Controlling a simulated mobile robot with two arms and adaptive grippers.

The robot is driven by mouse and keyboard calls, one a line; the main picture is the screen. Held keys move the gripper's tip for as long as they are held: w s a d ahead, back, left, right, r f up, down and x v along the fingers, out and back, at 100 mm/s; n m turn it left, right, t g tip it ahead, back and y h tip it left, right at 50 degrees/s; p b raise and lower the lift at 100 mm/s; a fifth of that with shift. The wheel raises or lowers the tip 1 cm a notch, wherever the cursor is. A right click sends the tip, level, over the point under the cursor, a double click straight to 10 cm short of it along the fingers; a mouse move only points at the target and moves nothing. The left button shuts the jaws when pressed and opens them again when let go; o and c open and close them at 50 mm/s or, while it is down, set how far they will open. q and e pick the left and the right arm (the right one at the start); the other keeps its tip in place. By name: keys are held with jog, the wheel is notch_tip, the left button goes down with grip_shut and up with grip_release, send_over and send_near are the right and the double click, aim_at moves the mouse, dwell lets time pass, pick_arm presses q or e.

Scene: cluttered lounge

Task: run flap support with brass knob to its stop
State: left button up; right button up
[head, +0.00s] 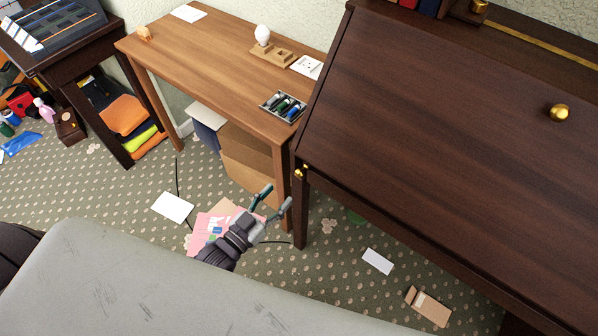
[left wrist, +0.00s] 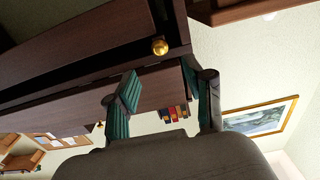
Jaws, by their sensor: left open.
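The flap support shows as a small dark wooden end with a brass knob (head: 299,174) at the left front corner of the dark bureau (head: 430,130). In the left wrist view the brass knob (left wrist: 160,46) is just beyond the fingertips, near the middle of the gap. My left gripper (head: 278,195) is open and empty, left of and a little below the knob in the head view, apart from it. In the left wrist view its two green-padded fingers (left wrist: 160,74) are spread. Most of the support's length is hidden inside the bureau. My right gripper is not in view.
The bureau's slanted flap carries a larger brass knob (head: 559,112) and is closed. A wooden table (head: 215,60) with small items stands close on the left. A grey rounded surface (head: 150,285) fills the foreground. Papers and a small carton (head: 428,307) lie on the carpet.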

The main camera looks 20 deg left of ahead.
aim_at(297, 176)
pick_arm(q)
jog(key=x, duration=1)
jog(key=shift+f, duration=0.1)
jog(key=shift+c, duration=0.3)
